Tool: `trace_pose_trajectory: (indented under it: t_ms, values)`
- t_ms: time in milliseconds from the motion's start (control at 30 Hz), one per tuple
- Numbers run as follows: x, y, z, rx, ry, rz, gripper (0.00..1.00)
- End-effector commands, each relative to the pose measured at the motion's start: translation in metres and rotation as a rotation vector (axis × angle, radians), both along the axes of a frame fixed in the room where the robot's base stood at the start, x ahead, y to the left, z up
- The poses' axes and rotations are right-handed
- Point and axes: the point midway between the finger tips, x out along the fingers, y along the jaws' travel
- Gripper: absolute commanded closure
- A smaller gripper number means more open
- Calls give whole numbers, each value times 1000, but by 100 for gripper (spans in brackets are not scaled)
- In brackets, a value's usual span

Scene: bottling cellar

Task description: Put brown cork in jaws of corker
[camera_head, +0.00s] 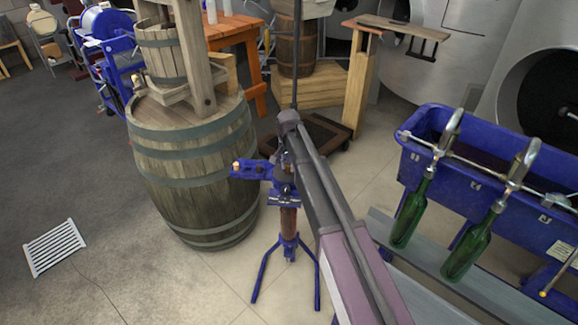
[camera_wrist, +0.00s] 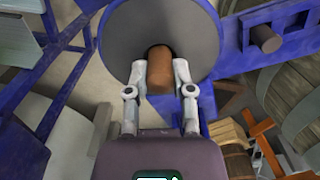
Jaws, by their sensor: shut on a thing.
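In the wrist view, my gripper (camera_wrist: 160,71) is shut on the brown cork (camera_wrist: 160,80), with one finger on each side of it. The cork is in front of a round grey disc (camera_wrist: 125,28) with blue parts around it. A dark patch shows at the cork's far end, and I cannot tell if the cork touches or enters anything. In the head view, the blue corker (camera_head: 258,169) stands on splayed legs at the middle, with a reddish-brown column below its head. My arm covers part of it, and the gripper and the held cork do not show clearly there.
A wooden barrel (camera_head: 195,160) stands close left of the corker, with a small press on it. At right is a blue bottling trough (camera_head: 455,180) with two green bottles (camera_head: 411,212) hanging at its spouts. A white floor grate (camera_head: 54,247) lies at left. Open floor is at front left.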

Motion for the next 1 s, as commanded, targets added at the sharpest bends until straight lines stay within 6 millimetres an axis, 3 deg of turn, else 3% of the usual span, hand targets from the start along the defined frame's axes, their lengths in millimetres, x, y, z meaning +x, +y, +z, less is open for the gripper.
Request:
trace_pose_trajectory:
  t_ms: [733, 767, 867, 900, 1000]
  values:
    - [0, 0, -6, 0, 0, 1, 83]
    - [0, 0, -6, 0, 0, 1, 63]
    - [0, 0, -6, 0, 0, 1, 33]
    - [0, 1, -6, 0, 0, 1, 29]
    - [0, 1, -6, 0, 0, 1, 29]
